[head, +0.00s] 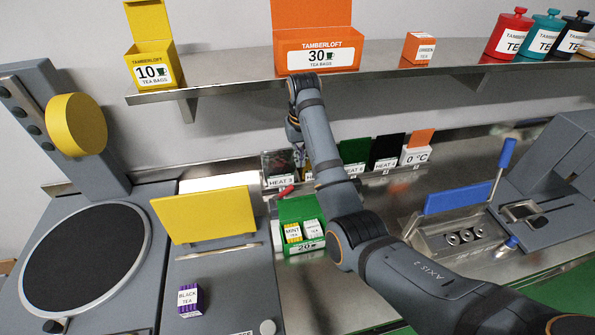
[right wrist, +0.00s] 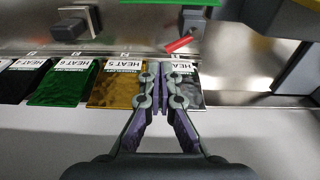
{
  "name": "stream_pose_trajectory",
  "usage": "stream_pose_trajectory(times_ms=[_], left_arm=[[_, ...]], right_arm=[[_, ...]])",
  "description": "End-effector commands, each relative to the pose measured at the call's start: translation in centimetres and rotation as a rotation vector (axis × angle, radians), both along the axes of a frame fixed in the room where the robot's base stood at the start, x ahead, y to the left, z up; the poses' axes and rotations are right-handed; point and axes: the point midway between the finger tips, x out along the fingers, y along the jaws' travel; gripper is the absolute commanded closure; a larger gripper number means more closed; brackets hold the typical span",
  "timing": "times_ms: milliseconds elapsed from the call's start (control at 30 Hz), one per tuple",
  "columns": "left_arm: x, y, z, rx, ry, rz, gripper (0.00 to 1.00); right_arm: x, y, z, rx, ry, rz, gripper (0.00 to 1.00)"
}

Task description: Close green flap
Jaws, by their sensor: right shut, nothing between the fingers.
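A green box (head: 303,245) marked 20 stands on the metal counter with its top open. Two small tea packets, Mint Tea (head: 292,234) and Tea (head: 312,230), sit in it. A green panel (head: 297,208) rises behind the packets and looks like its raised flap; my right arm hides its right part. My right gripper (head: 298,150) is above and behind the box, near the rear row of packets, partly hidden by my wrist. In the right wrist view the right gripper (right wrist: 160,72) is shut and empty, over the Heat packets. My left gripper is out of view.
A row of labelled Heat packets, including a green one (right wrist: 66,82) and a gold one (right wrist: 117,83), lines the back. A red lever (head: 285,191) is beside the box. A shelf (head: 220,90) with tea boxes runs above. A purple Black Tea box (head: 190,299) stands front left.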

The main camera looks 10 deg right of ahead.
Motion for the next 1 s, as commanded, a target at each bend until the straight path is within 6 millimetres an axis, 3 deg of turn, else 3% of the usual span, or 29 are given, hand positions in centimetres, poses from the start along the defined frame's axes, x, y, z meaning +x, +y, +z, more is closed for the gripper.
stream_pose_trajectory(times_ms=[133,267,400,533,800,1000], left_arm=[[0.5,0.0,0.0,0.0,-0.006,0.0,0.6],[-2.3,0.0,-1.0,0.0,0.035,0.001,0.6],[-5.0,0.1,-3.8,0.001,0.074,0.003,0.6],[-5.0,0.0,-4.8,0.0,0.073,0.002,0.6],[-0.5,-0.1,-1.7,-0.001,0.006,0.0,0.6],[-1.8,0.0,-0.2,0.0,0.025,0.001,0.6]], right_arm=[[0.0,0.1,0.1,0.0,0.001,0.001,1.0],[0.0,0.1,-0.7,0.0,0.001,0.001,1.0],[0.2,0.0,-3.1,0.0,0.001,0.0,1.0],[0.3,0.0,-5.5,0.0,0.003,0.0,1.0],[0.4,0.1,-9.5,0.001,0.001,0.0,1.0],[-2.2,0.0,-8.8,0.001,0.0,0.0,1.0]])
